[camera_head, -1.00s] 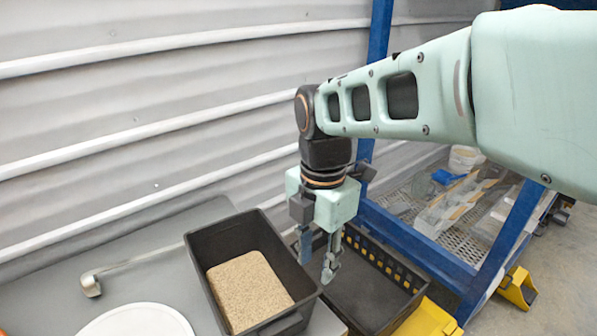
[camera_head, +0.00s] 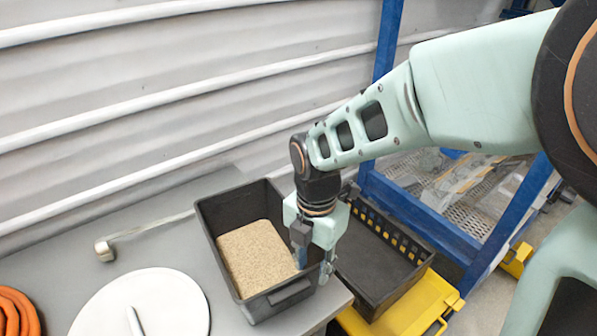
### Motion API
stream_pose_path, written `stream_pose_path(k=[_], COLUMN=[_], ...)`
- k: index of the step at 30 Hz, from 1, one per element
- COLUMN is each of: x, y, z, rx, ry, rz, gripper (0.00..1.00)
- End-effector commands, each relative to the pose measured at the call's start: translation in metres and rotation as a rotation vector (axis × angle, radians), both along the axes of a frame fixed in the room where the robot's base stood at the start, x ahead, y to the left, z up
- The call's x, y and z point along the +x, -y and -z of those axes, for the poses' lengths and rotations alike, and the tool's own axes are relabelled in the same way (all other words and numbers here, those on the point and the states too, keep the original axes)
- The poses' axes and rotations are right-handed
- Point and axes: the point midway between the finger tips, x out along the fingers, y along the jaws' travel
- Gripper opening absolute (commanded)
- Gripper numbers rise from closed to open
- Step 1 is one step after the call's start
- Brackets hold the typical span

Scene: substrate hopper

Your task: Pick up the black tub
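The black tub (camera_head: 229,212) stands upright on the grey worktop, partly filled with tan granular substrate (camera_head: 256,255). My gripper (camera_head: 314,268) points down at the tub's right wall. Its fingers are apart, one on the inner side of the rim and the other on the outer side. I cannot tell whether either finger touches the wall. My gripper hides part of the right rim. The tub's front handle lip (camera_head: 291,292) is visible.
A black crate (camera_head: 372,262) with a yellow-slotted wall sits right of the tub, by a yellow frame (camera_head: 425,305). A white lid (camera_head: 160,305), a metal-ended rod (camera_head: 105,250) and an orange coil (camera_head: 15,312) lie left. A blue rack post (camera_head: 384,60) stands behind.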

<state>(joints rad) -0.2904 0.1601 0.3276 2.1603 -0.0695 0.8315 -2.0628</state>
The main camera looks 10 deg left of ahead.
Motion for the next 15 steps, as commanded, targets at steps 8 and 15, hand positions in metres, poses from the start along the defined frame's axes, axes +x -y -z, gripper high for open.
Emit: stream_pose_path(k=[8, 15], x=[0.0000, -0.0001], y=[-0.0002, -0.0001], z=[0.0094, 0.0091], rx=[0.001, 0.001], ry=[0.000, 0.000], rz=[0.000, 0.000], gripper=[0.32, 0.12])
